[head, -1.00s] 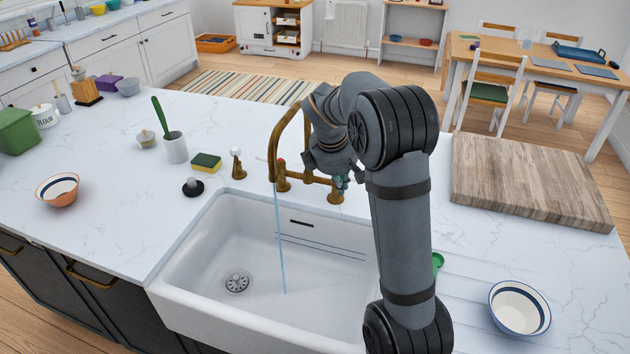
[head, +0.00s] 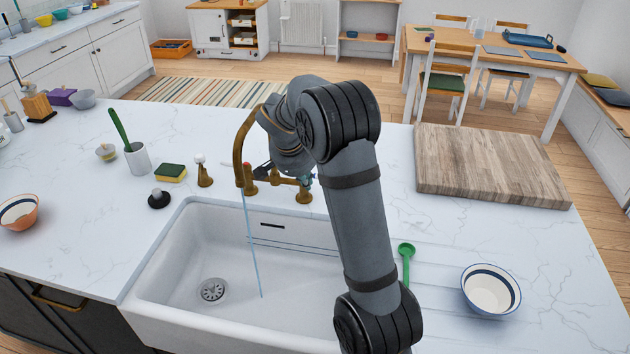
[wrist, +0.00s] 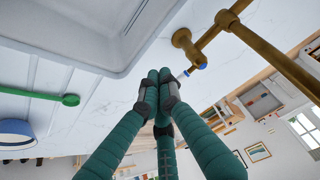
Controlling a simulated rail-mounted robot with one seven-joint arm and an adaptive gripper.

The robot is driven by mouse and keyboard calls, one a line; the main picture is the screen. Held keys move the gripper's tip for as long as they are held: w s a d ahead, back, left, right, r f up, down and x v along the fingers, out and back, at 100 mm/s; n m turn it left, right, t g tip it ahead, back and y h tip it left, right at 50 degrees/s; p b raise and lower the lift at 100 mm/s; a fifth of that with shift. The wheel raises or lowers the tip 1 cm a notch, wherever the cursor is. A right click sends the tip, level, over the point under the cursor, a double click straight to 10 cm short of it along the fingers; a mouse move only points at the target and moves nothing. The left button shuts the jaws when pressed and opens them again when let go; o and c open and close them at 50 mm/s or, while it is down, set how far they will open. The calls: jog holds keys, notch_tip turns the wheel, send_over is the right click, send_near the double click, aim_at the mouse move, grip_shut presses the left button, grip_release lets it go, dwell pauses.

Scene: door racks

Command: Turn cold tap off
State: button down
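The brass tap (head: 240,150) stands behind the white sink, and a thin stream of water (head: 252,240) runs from its spout into the basin. The hot side has a red mark (head: 246,165). The cold tap's handle, with a blue mark (wrist: 201,66), shows in the wrist view beside the brass base (wrist: 184,40). In the head view my arm hides most of the gripper.
The white sink (head: 150,300) lies in front of the tap. A green spoon (head: 406,262), a bowl (head: 491,311) and a wooden board (head: 490,165) lie to the right.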

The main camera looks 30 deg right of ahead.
jog(key=w+d+f+p, duration=0.5)
jog(key=f, duration=0.1)
dwell(0.3)
jog(key=shift+r, duration=0.1)
